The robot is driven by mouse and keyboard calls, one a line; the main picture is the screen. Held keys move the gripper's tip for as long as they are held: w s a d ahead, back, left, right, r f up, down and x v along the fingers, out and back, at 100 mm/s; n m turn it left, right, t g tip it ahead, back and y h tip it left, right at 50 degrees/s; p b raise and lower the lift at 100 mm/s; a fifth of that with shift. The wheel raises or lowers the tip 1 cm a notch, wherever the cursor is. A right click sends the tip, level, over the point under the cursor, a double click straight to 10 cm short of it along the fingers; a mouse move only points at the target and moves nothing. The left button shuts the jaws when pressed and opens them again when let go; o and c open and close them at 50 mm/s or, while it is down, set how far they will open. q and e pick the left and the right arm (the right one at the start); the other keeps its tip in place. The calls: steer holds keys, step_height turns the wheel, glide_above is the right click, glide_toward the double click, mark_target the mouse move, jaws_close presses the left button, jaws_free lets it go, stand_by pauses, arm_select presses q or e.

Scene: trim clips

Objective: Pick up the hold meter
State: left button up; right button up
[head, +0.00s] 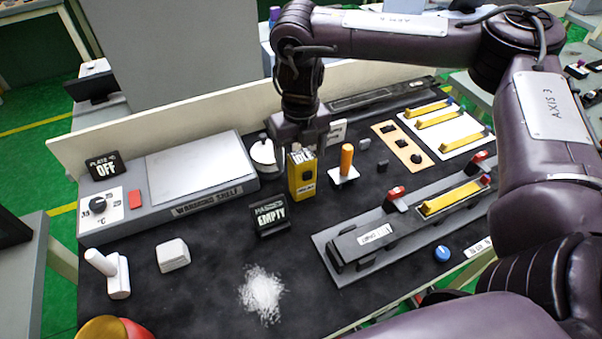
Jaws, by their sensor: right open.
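The hold meter (302,181) is a yellow box with a dark display reading IDLE. It stands upright on the dark bench top near the middle of the head view. My right gripper (301,148) points down right over it, its fingers apart around the meter's top. The gripper is open, and I cannot tell whether either finger touches the meter. The fingers and wrist hide part of the meter's top and back. My left gripper is not in view.
A black EMPTY sign (270,217) stands just in front-left of the meter, and an orange-handled tool (346,160) stands close on its right. The warming plate (200,167) is to the left, a long grey fixture (365,237) to the right. White granules (262,293) lie in front.

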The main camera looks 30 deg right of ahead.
mark_target(302, 176)
steer(key=f, duration=0.4)
steer(key=shift+d+f, duration=0.2)
steer(key=shift+f, duration=0.1)
steer(key=shift+s, duration=0.1)
steer(key=c, duration=1)
